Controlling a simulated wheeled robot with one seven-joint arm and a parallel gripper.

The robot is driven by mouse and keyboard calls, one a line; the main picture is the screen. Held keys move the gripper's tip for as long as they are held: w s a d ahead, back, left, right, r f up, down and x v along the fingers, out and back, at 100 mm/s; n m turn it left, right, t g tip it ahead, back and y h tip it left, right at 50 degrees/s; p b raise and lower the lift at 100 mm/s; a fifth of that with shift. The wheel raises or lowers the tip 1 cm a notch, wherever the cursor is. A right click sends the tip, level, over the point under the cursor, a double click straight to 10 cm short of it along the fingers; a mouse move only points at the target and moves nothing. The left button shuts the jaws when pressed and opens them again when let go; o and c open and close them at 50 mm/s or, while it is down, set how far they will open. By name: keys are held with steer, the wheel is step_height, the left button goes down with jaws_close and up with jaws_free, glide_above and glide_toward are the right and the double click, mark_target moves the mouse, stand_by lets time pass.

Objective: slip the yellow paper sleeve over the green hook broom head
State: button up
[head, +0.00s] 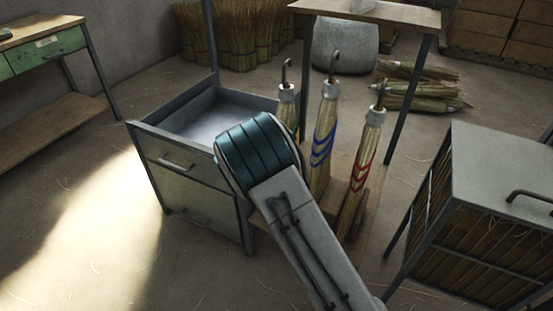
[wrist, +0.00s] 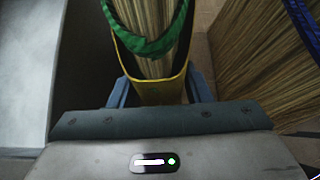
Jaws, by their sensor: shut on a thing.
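In the wrist view the yellow paper sleeve (wrist: 161,92) sits between the two blue-grey fingers of my gripper (wrist: 160,94), which is shut on it. Its open edge curves around the near side of a straw broom head with a green band (wrist: 152,46). Bristles show inside that edge; how far the sleeve reaches along the head is hidden. In the head view the leftmost hook broom (head: 287,93) shows only its hook, grey collar and upper part. My teal and grey arm covers the rest, and my gripper is hidden there.
A blue-banded broom (head: 325,120) and a red-banded broom (head: 368,150) stand close on the right. An open-drawer cabinet (head: 190,190) is just left of my arm. A metal-topped cage (head: 500,180) stands at the right. Straw bundles (head: 420,90) lie behind.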

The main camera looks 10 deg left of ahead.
steer(key=o, duration=0.9)
steer(key=p+v, duration=0.3)
steer(key=v, duration=1.1)
steer(key=s+d+r+m+g+p, duration=0.2)
steer(key=s+d+r+m+p, duration=0.3)
steer(key=d+r+m, duration=0.4)
steer(key=s+d+r+m+g+p, duration=0.25)
steer(key=d+r+m+p, duration=0.35)
steer(key=d+r, duration=0.45)
steer(key=s+d+r+m+y+p, duration=0.1)
steer(key=s+d+r+m+p, duration=0.1)
steer(key=s+r+m+p, duration=0.2)
steer(key=s+d+r+m+g+y+p, duration=0.1)
steer(key=s+d+r+m+p, duration=0.2)
steer(key=s+r+m, duration=0.3)
steer(key=s+d+r+m+g+y+p, duration=0.1)
steer(key=s+d+r+m+p, duration=0.2)
steer(key=s, duration=0.7)
steer(key=shift+s+r+m+p, duration=0.2)
steer(key=shift+r+m+p, duration=0.4)
steer(key=shift+m, duration=0.45)
steer(key=shift+s+r+m+p, duration=0.15)
steer(key=shift+r+m+p, duration=0.4)
steer(key=shift+m, duration=0.5)
